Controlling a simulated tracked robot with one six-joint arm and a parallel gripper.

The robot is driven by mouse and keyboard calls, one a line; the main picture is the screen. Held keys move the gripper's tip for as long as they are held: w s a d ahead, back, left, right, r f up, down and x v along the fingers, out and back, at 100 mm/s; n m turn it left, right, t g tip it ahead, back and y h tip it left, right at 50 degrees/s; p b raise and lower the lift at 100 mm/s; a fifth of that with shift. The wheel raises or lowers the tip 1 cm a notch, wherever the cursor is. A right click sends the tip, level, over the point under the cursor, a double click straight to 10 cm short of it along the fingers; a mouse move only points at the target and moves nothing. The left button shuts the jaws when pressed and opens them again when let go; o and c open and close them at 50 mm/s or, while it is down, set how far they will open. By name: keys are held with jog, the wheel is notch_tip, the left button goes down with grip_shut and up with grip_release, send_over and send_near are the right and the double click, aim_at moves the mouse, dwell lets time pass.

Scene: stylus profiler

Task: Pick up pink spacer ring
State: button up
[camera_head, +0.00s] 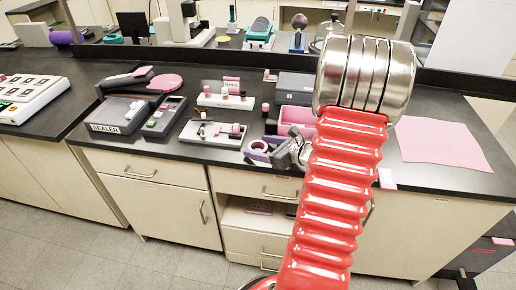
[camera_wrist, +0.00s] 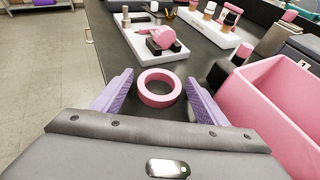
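The pink spacer ring (camera_wrist: 158,101) lies flat on the black bench top in the wrist view, with its hole facing up. My gripper (camera_wrist: 160,80) is open, with one purple finger to the left of the ring and one to the right. A gap shows between the ring and each finger. In the head view the ring (camera_head: 259,150) shows between the purple fingers of my gripper (camera_head: 254,147), near the bench's front edge. My red ribbed arm covers part of the bench to the right.
A pink bin (camera_wrist: 270,105) stands close to the right of my gripper. A white tray (camera_wrist: 140,45) with a pink and black part lies beyond the ring. Another white tray (camera_head: 226,101) with small parts is farther back. A pink mat (camera_head: 440,145) lies at the right.

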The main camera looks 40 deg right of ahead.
jog(key=c, duration=1.1)
jog(key=shift+o, duration=0.2)
jog(key=shift+r, duration=0.15)
notch_tip(320, 180, up, 10)
dwell(0.4)
